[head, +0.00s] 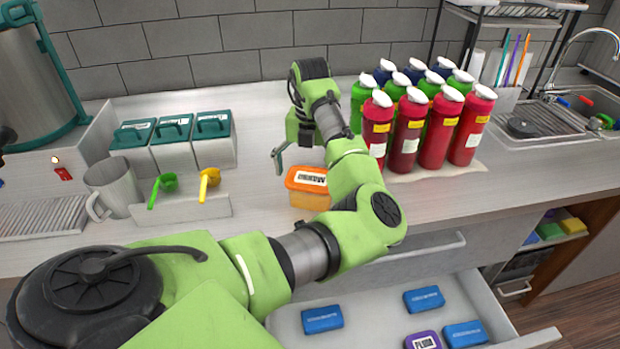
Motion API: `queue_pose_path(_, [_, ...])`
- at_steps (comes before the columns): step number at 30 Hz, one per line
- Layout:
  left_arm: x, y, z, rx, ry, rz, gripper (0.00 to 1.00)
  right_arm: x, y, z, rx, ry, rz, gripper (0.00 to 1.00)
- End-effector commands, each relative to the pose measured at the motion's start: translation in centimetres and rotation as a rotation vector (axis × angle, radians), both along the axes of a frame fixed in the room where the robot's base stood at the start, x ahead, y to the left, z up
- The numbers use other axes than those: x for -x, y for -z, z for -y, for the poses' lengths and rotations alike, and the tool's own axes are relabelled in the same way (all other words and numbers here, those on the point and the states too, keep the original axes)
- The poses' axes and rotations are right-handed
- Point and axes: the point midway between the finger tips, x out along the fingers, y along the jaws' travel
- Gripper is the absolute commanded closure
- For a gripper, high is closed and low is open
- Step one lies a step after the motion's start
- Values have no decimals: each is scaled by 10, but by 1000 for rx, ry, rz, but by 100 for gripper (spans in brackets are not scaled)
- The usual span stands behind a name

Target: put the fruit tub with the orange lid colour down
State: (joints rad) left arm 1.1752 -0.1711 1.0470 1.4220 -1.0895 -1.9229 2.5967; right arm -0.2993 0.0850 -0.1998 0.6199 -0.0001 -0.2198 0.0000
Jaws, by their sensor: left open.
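The fruit tub with the orange lid (307,180) stands upright on the counter, with a white label on its lid. My forearm covers part of its right side. My left gripper (281,158) is just behind and to the left of the tub, over the counter. One grey finger shows clearly; the rest is hidden by my arm. It is open, and I see nothing in it. My right gripper is out of view.
Red, green and blue bottles (437,130) stand to the right. Teal-lidded containers (172,143), a grey mug (113,187) and a scoop holder (185,207) stand left.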

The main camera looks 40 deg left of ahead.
Motion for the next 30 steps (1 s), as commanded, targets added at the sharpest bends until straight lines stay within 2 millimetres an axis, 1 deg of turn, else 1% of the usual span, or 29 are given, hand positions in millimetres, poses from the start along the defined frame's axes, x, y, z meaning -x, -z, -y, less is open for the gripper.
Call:
queue_pose_path(3, [-1,-22,-1,-2,-3,6,0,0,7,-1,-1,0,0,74])
queue_pose_path(7, [-1,-53,-1,-1,-2,6,0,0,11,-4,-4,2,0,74])
queue_pose_path(9, [-1,-70,0,1,-2,7,0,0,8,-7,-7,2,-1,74])
queue_pose_path(12, [-1,-87,0,2,0,5,0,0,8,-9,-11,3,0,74])
queue_pose_path(15, [-1,-100,0,1,0,3,0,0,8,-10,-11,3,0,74])
queue_pose_path(21, [0,-110,0,0,-1,1,0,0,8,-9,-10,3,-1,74])
queue_pose_path(30, [0,-110,0,0,-1,0,0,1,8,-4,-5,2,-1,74])
